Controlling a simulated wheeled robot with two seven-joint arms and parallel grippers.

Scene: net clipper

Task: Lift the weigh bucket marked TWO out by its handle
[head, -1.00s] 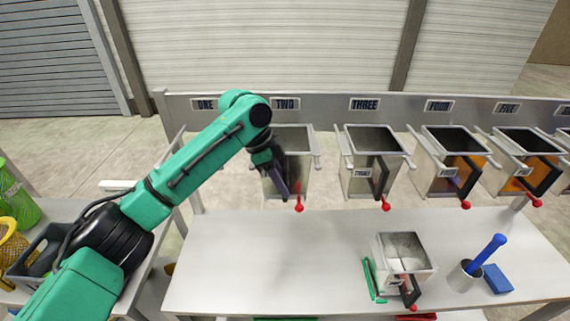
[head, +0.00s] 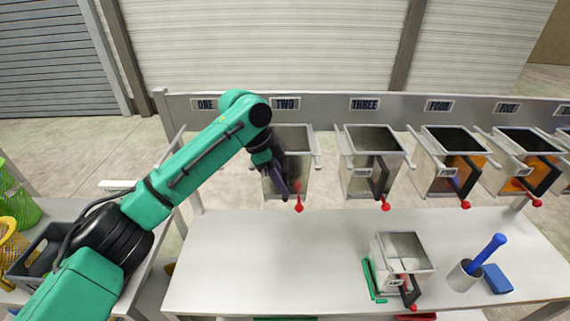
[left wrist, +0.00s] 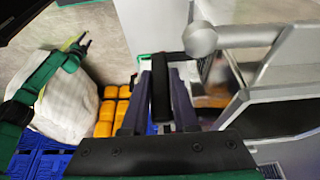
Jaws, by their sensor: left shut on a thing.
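The weigh bucket under the TWO sign (head: 285,104) is a grey metal box (head: 298,172) hanging in its place on the rack, open at the top. A red knob (head: 299,208) shows at its lower front. My left gripper (head: 281,190) is at the front of this bucket, and its arm hides the bucket's left side and handle in the head view. In the left wrist view the black handle bar (left wrist: 160,88) sits between the two fingers of the left gripper (left wrist: 158,105), which are shut on it. My right gripper is out of view.
Bucket THREE (head: 360,178) hangs to the right, with several more beyond. The place under ONE (head: 205,104) holds no visible bucket.

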